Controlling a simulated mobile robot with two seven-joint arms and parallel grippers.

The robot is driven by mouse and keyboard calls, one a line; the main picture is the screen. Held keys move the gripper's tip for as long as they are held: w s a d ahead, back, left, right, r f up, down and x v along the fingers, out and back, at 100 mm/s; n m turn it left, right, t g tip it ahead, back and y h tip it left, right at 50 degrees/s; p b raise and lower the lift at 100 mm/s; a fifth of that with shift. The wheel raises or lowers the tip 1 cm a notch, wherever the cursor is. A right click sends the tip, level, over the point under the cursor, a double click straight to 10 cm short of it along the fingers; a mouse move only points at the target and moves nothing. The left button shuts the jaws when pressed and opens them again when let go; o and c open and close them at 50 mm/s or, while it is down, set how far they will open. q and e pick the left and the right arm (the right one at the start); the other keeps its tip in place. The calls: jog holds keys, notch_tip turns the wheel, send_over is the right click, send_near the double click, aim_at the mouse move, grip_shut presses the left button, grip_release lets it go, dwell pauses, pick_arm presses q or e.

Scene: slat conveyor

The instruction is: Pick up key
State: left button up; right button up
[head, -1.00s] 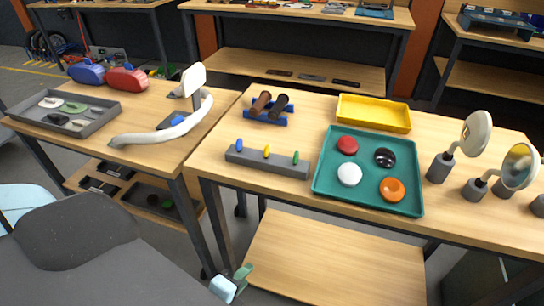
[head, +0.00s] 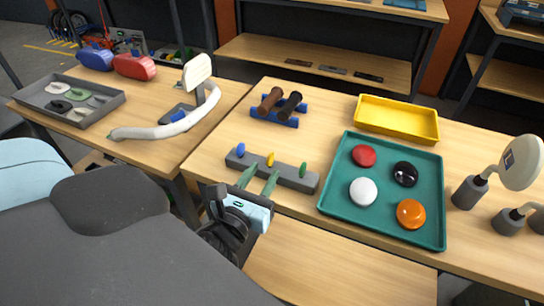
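A dark grey block (head: 289,176) lies near the front edge of the middle table. Three small coloured pieces that look like key heads stand upright in it: a blue key (head: 241,149), a yellow key (head: 270,159) and a green key (head: 303,169). My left gripper (head: 261,175) is at the block's front side, its two green fingers apart and pointing towards the yellow key. Nothing shows between the fingers. The fingers cover part of the block's front face, and I cannot tell whether they touch it. My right gripper is not in view.
A teal tray (head: 330,205) with several round caps is right of the block. Behind are a blue rack (head: 289,121) with dark grips and a yellow tray (head: 397,136). Mirrors (head: 520,163) stand at the right. A left table holds a grey tray (head: 96,117) and a curved white handle (head: 170,129).

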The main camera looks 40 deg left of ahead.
aim_at(267, 164)
pick_arm(q)
jog(key=shift+w+a, duration=0.15)
jog(key=shift+w, duration=0.55)
jog(key=shift+w+a+f, duration=0.15)
jog(key=shift+w, duration=0.25)
jog(key=x, duration=0.4)
jog(key=shift+w+a+f+p, duration=0.1)
jog(key=shift+w+a+p, duration=0.25)
jog(key=shift+c, duration=0.4)
grip_shut()
